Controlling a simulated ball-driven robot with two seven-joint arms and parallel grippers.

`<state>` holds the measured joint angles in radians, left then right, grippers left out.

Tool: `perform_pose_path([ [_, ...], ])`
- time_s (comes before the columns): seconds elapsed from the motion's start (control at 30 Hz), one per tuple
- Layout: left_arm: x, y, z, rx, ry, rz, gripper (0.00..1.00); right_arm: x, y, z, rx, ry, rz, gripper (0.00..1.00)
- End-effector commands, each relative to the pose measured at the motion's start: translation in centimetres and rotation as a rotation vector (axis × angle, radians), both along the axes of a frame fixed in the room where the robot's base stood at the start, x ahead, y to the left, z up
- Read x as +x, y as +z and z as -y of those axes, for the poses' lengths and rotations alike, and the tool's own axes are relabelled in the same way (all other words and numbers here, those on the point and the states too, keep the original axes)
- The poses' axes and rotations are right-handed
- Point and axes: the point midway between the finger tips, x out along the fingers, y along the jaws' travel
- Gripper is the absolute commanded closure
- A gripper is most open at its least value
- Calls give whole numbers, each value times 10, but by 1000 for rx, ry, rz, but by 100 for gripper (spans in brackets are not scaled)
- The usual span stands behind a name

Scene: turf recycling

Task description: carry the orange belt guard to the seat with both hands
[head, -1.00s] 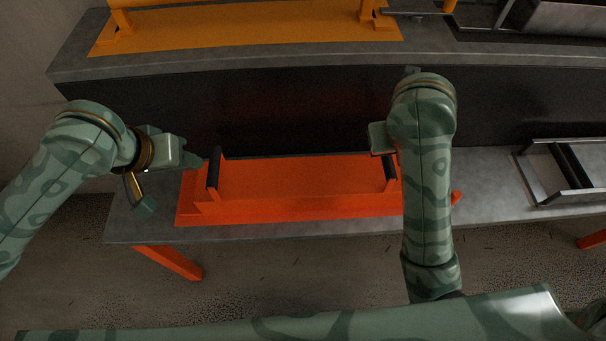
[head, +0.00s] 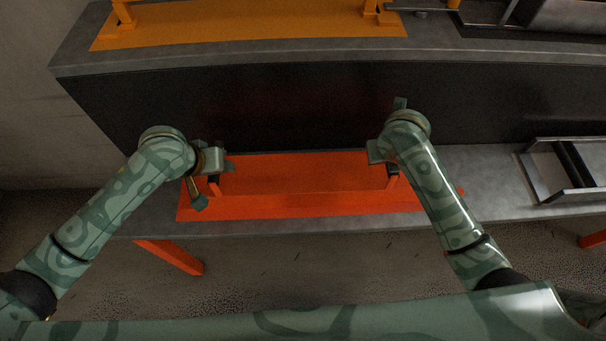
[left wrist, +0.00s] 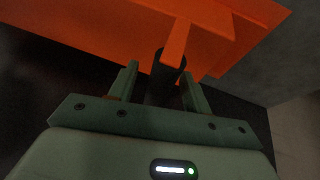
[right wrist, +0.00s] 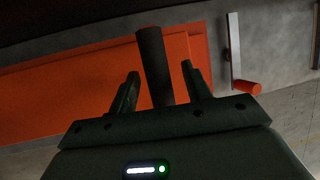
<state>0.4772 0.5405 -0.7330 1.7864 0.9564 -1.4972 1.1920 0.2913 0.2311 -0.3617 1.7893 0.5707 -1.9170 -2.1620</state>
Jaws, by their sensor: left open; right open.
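The orange belt guard (head: 300,206) is a long red-orange piece lying on a low grey bench, with a dark upright handle near each end. My left gripper (head: 214,184) is at its left end, mostly covering that handle. In the left wrist view my open left fingers (left wrist: 160,82) stand on either side of the dark left handle (left wrist: 166,72). My right gripper (head: 387,128) is at the right end. In the right wrist view my open right fingers (right wrist: 160,78) have the dark right handle (right wrist: 152,55) between and beyond them. I cannot tell whether either handle is touched.
A raised grey counter (head: 300,53) with a dark front stands behind the bench and bears a yellow-orange plate (head: 240,30) with upright brackets. A metal frame (head: 570,170) sits on the bench at the right.

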Motion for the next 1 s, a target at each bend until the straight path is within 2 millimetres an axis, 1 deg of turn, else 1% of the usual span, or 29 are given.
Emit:
perform_pose_path([
  [0.1, 5, -11, 3, 0, 1, 0, 51, 4, -11, 2, 0, 1, -1, 51],
  [0.2, 7, -15, 3, 0, -1, 1, 51, 6, -16, 3, 0, 0, 0, 51],
  [0.53, 7, -17, 4, 0, -1, 1, 51, 7, -17, 4, 0, 0, 1, 51],
  [0.57, 7, -17, 4, 0, -1, 1, 60, 7, -17, 4, 0, 0, 1, 60],
  [0.6, 7, -17, 4, 0, -1, 1, 71, 7, -17, 4, 0, 0, 1, 71],
  [0.67, 7, -17, 4, 0, -1, 1, 88, 7, -17, 4, 0, 0, 1, 88],
  [0.7, 7, -17, 4, 0, -1, 1, 99, 7, -17, 4, 0, 0, 1, 99],
  [0.73, 7, -17, 3, 0, -1, 1, 100, 7, -17, 4, 0, 0, 1, 100],
  [1.0, 7, -17, 3, 1, 0, 1, 100, 7, -17, 4, 0, 0, 1, 100],
])
